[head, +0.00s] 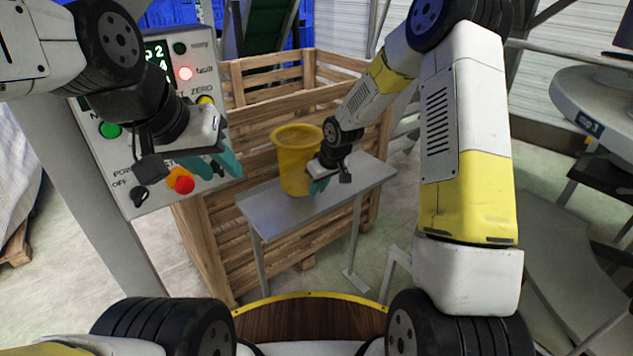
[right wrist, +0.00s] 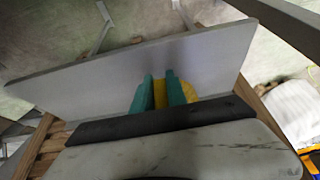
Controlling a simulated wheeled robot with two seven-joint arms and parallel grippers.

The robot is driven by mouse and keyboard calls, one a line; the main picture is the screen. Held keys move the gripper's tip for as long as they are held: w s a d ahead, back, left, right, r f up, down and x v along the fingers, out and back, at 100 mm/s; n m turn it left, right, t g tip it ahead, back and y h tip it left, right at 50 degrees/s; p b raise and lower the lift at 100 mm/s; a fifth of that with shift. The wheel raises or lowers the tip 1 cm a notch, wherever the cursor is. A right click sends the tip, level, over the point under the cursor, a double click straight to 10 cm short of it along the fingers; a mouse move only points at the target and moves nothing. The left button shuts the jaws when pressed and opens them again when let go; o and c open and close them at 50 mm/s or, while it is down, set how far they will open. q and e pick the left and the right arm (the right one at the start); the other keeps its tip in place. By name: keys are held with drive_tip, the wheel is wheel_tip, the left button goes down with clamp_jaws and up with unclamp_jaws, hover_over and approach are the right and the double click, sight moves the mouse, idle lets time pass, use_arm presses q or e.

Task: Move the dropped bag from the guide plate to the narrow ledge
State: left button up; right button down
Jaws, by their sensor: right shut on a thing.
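A yellow bucket-shaped thing (head: 292,165) with an open top stands at the grey plate (head: 262,205). My right gripper (head: 318,187) is low at its right side, close above the plate. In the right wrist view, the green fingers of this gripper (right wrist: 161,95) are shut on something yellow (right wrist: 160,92). I cannot tell whether that is part of the bucket-shaped thing or a separate bag. No other bag can be made out. My left gripper (head: 212,166) is empty in front of the control panel (head: 125,190), its green fingers apart. No narrow ledge can be clearly identified.
A slatted wooden crate (head: 215,240) stands behind and below the plate. The control panel carries a red button (head: 180,181) close to my left gripper. A round grey machine (head: 590,105) stands at the right. Floor shows between the plate and my base.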

drive_tip(key=shift+f, duration=1.35)
drive_tip(key=shift+s+f, duration=0.1)
drive_tip(key=shift+f, duration=0.05)
drive_tip(key=c, duration=1.3)
unclamp_jaws()
drive_tip(key=shift+c, duration=0.2)
